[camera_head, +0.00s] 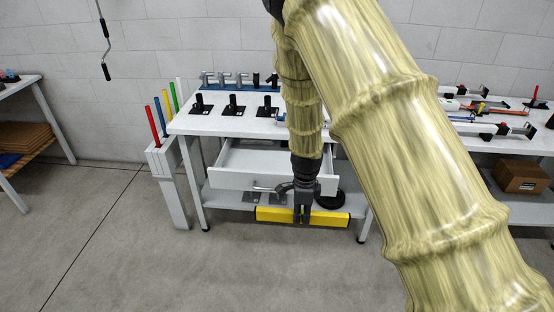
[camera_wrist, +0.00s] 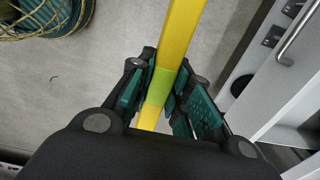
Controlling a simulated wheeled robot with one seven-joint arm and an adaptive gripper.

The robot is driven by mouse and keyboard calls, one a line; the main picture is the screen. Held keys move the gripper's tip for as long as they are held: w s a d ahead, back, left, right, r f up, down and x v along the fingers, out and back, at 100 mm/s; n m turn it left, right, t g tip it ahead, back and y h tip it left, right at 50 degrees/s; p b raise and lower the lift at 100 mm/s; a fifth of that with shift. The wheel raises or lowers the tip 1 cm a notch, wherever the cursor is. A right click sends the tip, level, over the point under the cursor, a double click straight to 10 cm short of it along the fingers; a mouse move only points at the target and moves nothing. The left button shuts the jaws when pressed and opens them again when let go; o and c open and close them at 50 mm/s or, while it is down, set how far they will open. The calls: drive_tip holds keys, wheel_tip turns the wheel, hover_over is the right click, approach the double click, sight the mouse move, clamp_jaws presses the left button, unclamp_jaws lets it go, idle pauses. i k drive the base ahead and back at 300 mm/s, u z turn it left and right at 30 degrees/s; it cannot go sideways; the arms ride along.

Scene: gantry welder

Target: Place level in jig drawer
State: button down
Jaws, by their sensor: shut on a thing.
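The level is a long yellow bar (camera_head: 275,214) in the head view. My gripper (camera_head: 302,215) is shut around its middle and holds it roughly horizontal in front of the drawer. In the wrist view the level (camera_wrist: 181,38) runs between the green-padded fingers of my gripper (camera_wrist: 160,92), with a yellow-green section at the grip. The drawer (camera_head: 245,180) is pulled out under the white table, its handle on the front. In the wrist view the drawer front with its handle (camera_wrist: 302,32) is at the right, apart from the level. My arm hides the drawer's right part.
The white table (camera_head: 185,126) carries black clamps (camera_head: 233,106) and a blue rack. A lower shelf holds a black round object (camera_head: 331,199). A stand with coloured rods (camera_head: 167,178) is at the left. The floor in front is clear.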

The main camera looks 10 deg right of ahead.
sight(276, 162)
drive_tip(key=i, duration=1.5)
